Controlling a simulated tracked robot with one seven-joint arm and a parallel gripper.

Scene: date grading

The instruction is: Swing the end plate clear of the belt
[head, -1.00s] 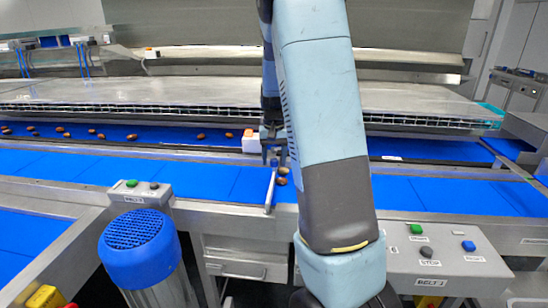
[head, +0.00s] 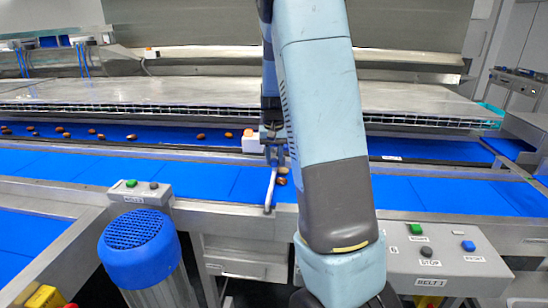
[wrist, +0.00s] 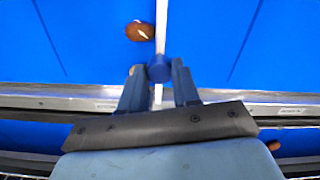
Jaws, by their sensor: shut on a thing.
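The end plate (head: 270,192) is a thin pale metal strip standing across the near blue belt, left of my arm in the head view. It also shows edge-on in the wrist view (wrist: 161,28). Its blue knob (wrist: 159,71) sits between the fingers of my gripper (head: 274,163), which is shut on it at the plate's far end. A brown date (wrist: 139,31) lies close beside the plate on the belt. A second date is partly hidden by a finger. In the head view these dates are just right of the plate.
The near belt (head: 205,180) is otherwise clear on both sides. More dates lie on the far belt (head: 170,143). A blue-capped motor (head: 139,242) and a small button box (head: 140,192) stand at the near left. A labelled control panel (head: 445,260) is at the near right.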

